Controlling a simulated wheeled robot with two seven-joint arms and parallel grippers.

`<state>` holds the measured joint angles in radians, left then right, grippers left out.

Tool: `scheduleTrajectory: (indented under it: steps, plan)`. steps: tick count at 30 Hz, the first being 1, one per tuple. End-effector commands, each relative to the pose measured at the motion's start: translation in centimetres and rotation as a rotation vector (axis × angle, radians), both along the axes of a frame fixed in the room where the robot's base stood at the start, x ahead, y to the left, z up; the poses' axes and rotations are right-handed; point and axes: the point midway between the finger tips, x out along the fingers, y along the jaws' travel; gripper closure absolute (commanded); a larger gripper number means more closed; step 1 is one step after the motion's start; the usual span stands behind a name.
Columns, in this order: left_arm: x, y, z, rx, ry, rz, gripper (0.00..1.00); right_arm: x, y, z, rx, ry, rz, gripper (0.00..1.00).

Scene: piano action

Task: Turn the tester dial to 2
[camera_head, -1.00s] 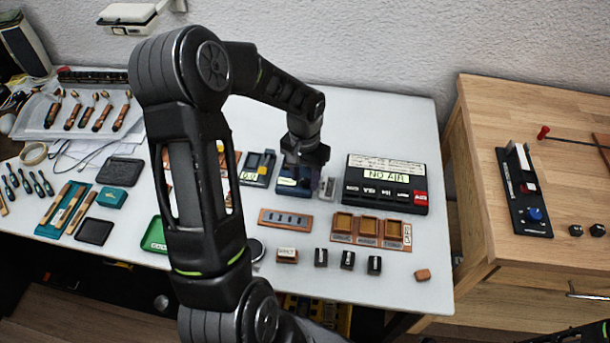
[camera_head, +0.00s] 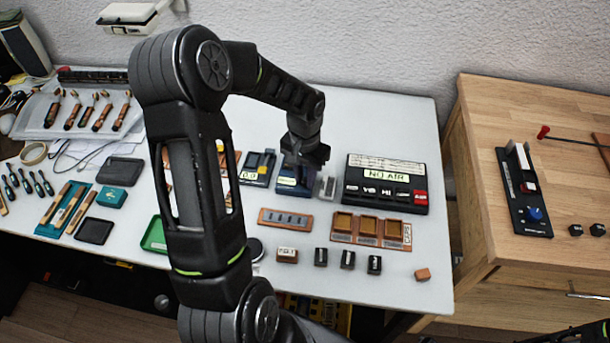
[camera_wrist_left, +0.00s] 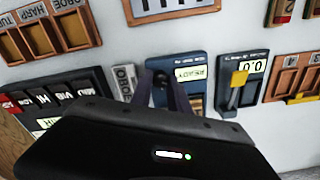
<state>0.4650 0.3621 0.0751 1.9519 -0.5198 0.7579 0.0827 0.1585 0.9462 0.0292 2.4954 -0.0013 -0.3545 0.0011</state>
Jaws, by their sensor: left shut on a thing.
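The blue tester (camera_head: 288,187) stands at the back of the white table, mostly behind my left gripper (camera_head: 303,156). It also shows in the left wrist view (camera_wrist_left: 194,66), with a small pale display. Its dark dial (camera_wrist_left: 160,80) sits at one end of its face. My left gripper (camera_wrist_left: 161,76) points down and is shut on the dial, a finger on each side. The dial's pointer and number marks are hidden or too small to read. My right gripper is not in view.
A black box (camera_head: 386,200) with a display reading NO AIR stands to the right, a grey-framed gauge (camera_head: 258,168) to the left. Orange trays (camera_head: 371,232) and small blocks lie in front.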

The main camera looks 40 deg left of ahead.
Motion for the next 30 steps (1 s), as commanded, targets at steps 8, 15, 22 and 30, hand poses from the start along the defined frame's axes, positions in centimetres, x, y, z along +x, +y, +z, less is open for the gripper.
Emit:
scheduleTrajectory:
  steps: [8,15,22,30]
  plan:
    - [0.02,0.0,0.03,0.0,0.0,-0.039,1.0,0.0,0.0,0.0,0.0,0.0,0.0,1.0]
    - [0.03,-0.01,0.04,0.0,-0.001,-0.154,1.0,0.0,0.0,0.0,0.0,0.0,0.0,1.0]
    - [0.03,0.02,0.05,0.001,-0.001,-0.336,1.0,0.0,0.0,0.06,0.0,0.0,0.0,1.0]
    - [0.03,0.01,0.09,0.001,-0.001,-0.592,1.0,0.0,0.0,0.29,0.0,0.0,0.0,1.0]
